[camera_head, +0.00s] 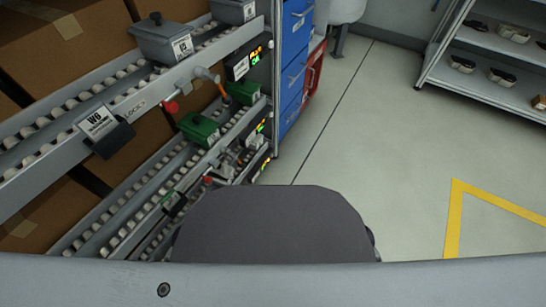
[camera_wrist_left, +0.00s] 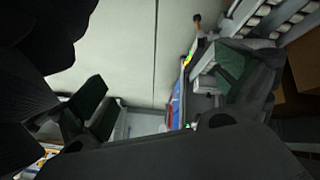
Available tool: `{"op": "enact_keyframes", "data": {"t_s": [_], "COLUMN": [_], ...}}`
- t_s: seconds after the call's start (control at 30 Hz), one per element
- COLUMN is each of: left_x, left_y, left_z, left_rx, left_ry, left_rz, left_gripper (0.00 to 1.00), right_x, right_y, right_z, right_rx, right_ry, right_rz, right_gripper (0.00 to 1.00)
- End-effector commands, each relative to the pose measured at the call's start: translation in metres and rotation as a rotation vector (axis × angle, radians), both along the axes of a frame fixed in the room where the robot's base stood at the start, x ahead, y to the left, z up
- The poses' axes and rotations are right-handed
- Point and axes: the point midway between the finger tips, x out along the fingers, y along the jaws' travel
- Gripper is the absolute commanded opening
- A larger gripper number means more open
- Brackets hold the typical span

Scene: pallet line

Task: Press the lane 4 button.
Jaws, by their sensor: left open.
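A sloped roller rack (camera_head: 130,110) fills the left of the head view, with lanes one above another. Dark display units with lit digits sit at the lane ends: an upper one (camera_head: 249,62), a middle one (camera_head: 259,128) and a lower one (camera_head: 261,167). The digits are too small to read surely, and I cannot tell which button is lane 4's. My left gripper (camera_wrist_left: 163,90) is open and empty in the left wrist view, its dark fingers apart, with the rack beyond at right. It does not show in the head view. My right gripper is not in view.
Grey bins (camera_head: 168,40) and green bins (camera_head: 198,129) sit on the rack. A red-knobbed lever (camera_head: 171,107) sticks out from it. A blue cabinet (camera_head: 293,60) stands beyond, and a shelf with shoe-like items (camera_head: 490,55) is at upper right. The floor (camera_head: 400,130) between is clear.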

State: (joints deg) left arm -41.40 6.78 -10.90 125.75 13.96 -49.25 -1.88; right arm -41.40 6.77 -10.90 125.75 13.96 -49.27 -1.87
Motion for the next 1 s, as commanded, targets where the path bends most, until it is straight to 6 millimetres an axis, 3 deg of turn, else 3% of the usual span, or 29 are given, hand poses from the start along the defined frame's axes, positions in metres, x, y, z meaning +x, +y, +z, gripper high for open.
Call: {"op": "enact_keyframes", "data": {"t_s": [0.07,0.77,1.0], "left_x": [0.0001,0.0001,0.0001], "left_y": [0.0001,0.0001,0.0000], "left_z": [0.0002,0.0002,0.0002], "left_rx": [0.000,0.000,0.000], "left_ry": [0.000,0.000,0.000], "left_rz": [0.000,0.000,0.000], "left_gripper": [0.91,0.01,0.00], "right_x": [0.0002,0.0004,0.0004], "right_y": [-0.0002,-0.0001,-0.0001], "right_z": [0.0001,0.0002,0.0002], "right_rx": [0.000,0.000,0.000], "right_ry": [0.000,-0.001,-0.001], "right_rz": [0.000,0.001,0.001], "right_gripper": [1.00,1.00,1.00]}}
